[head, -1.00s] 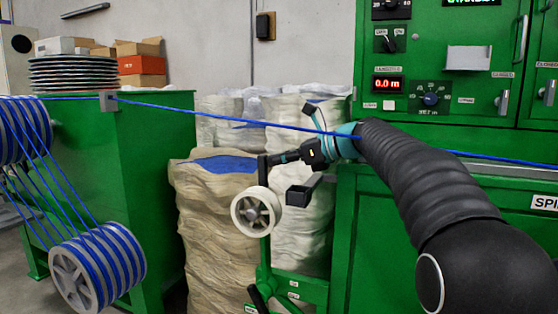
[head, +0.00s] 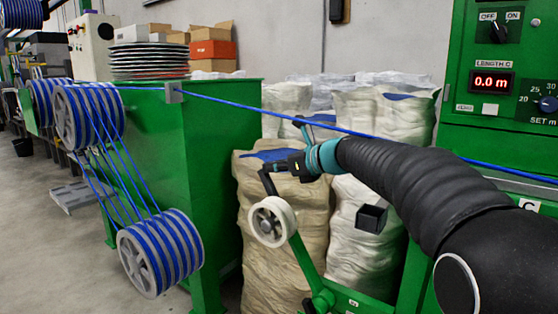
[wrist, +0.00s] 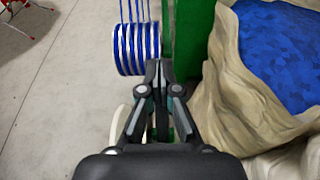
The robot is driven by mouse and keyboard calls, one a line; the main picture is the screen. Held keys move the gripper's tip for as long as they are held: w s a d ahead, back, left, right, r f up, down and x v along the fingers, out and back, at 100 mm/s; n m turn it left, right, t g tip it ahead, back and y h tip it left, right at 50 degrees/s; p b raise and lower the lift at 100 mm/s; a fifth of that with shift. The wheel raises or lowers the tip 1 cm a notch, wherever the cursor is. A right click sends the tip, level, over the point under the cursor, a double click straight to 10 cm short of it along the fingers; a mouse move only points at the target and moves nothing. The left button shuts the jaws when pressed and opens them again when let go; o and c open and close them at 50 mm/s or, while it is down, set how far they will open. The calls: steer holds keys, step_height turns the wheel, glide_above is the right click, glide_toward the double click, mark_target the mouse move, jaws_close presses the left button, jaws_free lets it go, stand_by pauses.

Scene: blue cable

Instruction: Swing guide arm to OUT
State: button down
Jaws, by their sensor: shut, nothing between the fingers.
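The guide arm (head: 303,262) is a green lever with a white wheel (head: 287,212) at its upper end. In the head view it leans up and to the left from a pivot low on the green machine. My gripper (head: 265,178) is shut and empty, its tips just above the wheel; I cannot tell whether they touch it. In the wrist view my gripper (wrist: 159,72) has its fingers together, and a pale edge of the wheel (wrist: 118,122) shows beside the left finger. The small labels near the pivot (head: 353,303) are too small to read.
A blue cable (head: 250,109) runs taut across above my gripper from a green cabinet (head: 190,180). Blue-wound reels (head: 175,250) hang at left. Filled sacks (head: 290,240) stand close behind the wheel. A black box (head: 371,217) is right of it.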

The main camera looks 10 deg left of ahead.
steer(key=shift+w+a+f, duration=0.2)
steer(key=shift+a, duration=0.05)
stand_by(0.3)
